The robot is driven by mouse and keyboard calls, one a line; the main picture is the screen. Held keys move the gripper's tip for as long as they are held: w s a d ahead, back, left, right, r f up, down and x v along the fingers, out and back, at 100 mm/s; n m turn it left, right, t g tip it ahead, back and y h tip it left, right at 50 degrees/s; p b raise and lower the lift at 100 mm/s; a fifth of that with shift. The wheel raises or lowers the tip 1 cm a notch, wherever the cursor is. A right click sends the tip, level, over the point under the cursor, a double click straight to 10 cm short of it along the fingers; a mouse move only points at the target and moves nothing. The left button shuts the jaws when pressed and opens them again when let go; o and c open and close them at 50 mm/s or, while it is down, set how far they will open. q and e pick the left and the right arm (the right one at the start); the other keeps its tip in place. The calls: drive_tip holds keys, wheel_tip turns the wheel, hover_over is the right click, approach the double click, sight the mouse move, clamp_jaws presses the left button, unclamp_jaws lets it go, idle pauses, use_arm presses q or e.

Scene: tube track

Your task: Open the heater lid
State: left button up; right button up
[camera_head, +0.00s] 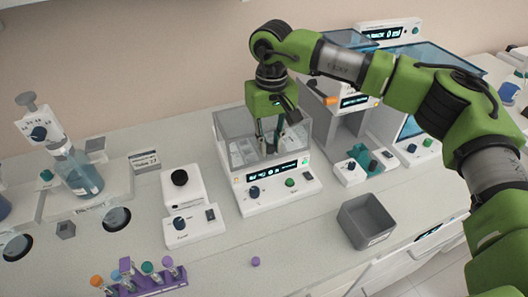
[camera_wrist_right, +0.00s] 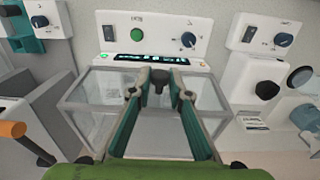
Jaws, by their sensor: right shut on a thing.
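The heater (camera_head: 280,195) is a white box with a lit display, a blue dial and a green button, in the middle of the counter. Its clear lid (camera_head: 222,125) sits over its top like a see-through box, and looks down. My right gripper (camera_head: 268,148) points down at the lid from above. In the right wrist view, the gripper (camera_wrist_right: 160,88) has its fingers shut on a dark lid knob (camera_wrist_right: 159,76) near the display side. The clear lid (camera_wrist_right: 95,97) spreads on both sides of the fingers. My left gripper is out of view.
A small mixer (camera_head: 188,205) stands close left of the heater. A grey bin (camera_head: 368,220) is at the front right, and a purple tube rack (camera_head: 150,282) at the front left. A purple cap (camera_head: 255,262) lies on the open counter in front. Other machines crowd the right.

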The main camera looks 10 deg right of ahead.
sight(267, 128)
drive_tip(key=shift+w+r, duration=0.25)
drive_tip(key=shift+r, duration=0.3)
drive_tip(key=shift+w+a+r+p, duration=0.1)
drive_tip(key=shift+w+r+p, duration=0.2)
drive_tip(key=shift+r+p, duration=0.3)
drive_tip(key=shift+w+a+r+p, duration=0.1)
drive_tip(key=shift+w+r+p, duration=0.25)
drive_tip(key=shift+r, duration=0.3)
drive_tip(key=shift+w+r, duration=0.3)
drive_tip(key=shift+r, duration=0.1)
drive_tip(key=w+r+p, duration=0.2)
drive_tip(key=p, duration=0.1)
drive_tip(key=shift+a+r, duration=0.25)
drive_tip(key=shift+r, duration=0.05)
drive_tip(key=shift+w+r, duration=0.1)
drive_tip(key=shift+w, duration=0.2)
